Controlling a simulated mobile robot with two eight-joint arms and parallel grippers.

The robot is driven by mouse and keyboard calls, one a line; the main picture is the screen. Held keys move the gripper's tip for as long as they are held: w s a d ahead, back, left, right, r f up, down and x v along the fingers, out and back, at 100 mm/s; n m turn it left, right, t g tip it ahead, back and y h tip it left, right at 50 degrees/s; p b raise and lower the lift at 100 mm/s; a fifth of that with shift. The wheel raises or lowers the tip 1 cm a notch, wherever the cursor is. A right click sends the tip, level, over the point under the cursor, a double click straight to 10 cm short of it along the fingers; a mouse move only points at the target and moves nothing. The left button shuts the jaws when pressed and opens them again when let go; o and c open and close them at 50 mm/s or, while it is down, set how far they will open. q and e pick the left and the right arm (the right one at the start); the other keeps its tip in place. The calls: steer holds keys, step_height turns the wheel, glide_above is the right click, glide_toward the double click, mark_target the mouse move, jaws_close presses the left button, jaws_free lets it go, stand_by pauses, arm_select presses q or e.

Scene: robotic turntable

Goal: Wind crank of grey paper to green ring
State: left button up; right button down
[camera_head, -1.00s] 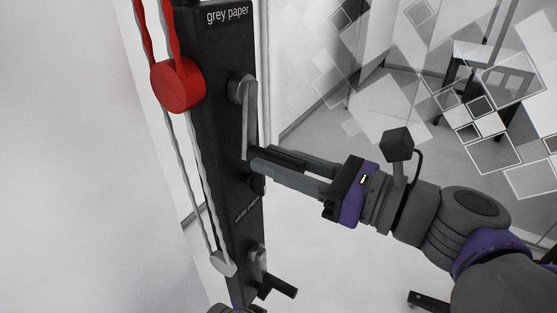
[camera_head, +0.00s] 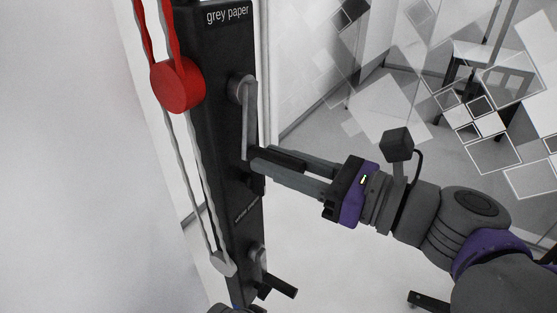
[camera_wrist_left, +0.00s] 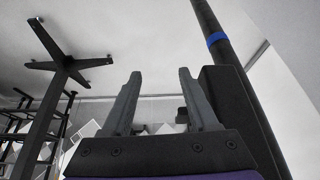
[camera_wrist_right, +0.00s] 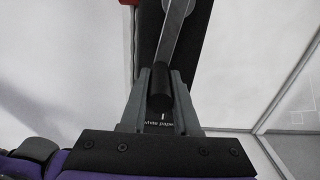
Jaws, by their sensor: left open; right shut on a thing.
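The black post (camera_head: 222,60) labelled "grey paper" stands at left-centre in the head view. Its upper crank (camera_head: 249,118) is a grey arm hanging down from a round hub. My right gripper (camera_head: 256,162) is shut on this crank's black handle (camera_wrist_right: 160,88), which shows between the fingers in the right wrist view. A red pulley (camera_head: 178,86) with a red and white belt sits on the post's left side. My left gripper (camera_wrist_left: 158,100) is open and empty in the left wrist view. I see no green ring in these frames.
A second crank with a black handle (camera_head: 277,286) is lower on the post, beside a small white pulley (camera_head: 223,263). The left wrist view shows a dark pole with a blue ring (camera_wrist_left: 216,38).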

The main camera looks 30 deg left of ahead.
steer(key=shift+f+n, duration=0.1)
steer(key=shift+n, duration=0.3)
